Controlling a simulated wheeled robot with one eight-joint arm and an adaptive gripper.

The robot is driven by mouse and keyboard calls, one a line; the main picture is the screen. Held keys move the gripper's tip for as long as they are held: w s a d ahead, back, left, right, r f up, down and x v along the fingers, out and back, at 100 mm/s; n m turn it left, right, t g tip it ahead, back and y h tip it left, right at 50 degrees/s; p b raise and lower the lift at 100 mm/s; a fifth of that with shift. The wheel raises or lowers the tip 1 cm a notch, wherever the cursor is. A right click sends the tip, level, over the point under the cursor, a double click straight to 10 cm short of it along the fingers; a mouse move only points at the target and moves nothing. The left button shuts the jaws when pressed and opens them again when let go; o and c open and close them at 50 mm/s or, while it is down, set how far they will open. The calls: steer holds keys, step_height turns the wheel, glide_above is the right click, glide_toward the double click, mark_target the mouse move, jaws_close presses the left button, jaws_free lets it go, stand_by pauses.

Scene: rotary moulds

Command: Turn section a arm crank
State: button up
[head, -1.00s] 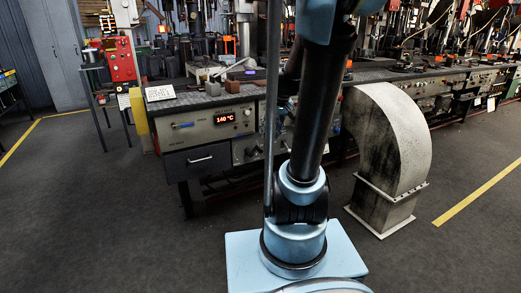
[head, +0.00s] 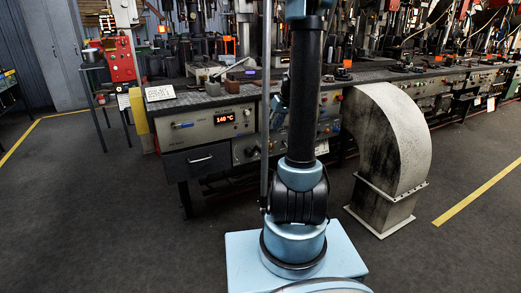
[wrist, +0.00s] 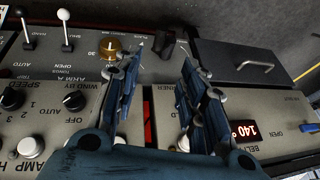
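In the wrist view my gripper (wrist: 160,68) is open, its two blue fingers spread over a grey control panel (wrist: 105,85). Nothing shows held between them. A dark handle-like part (wrist: 165,42) shows just beyond the fingertips; I cannot tell if it is the section a arm crank. A brass-coloured knob (wrist: 112,48) sits beside the left fingertip. In the head view the gripper is hidden behind my arm, which stands in front of the bench.
Levers with a white knob (wrist: 64,15) and several black dials (wrist: 74,101) crowd the panel. A drawer (wrist: 255,68) and a lit 140 °C display (head: 225,118) adjoin. A large curved duct (head: 395,145) stands right of my arm. Floor at left is clear.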

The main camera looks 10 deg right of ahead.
glide_toward(254, 151)
step_height(254, 151, down, 5)
steer(key=shift+w+d+f, duration=0.1)
steer(key=shift+d+f, duration=0.05)
steer(key=shift+f, duration=0.1)
stand_by(0.5)
jaws_close()
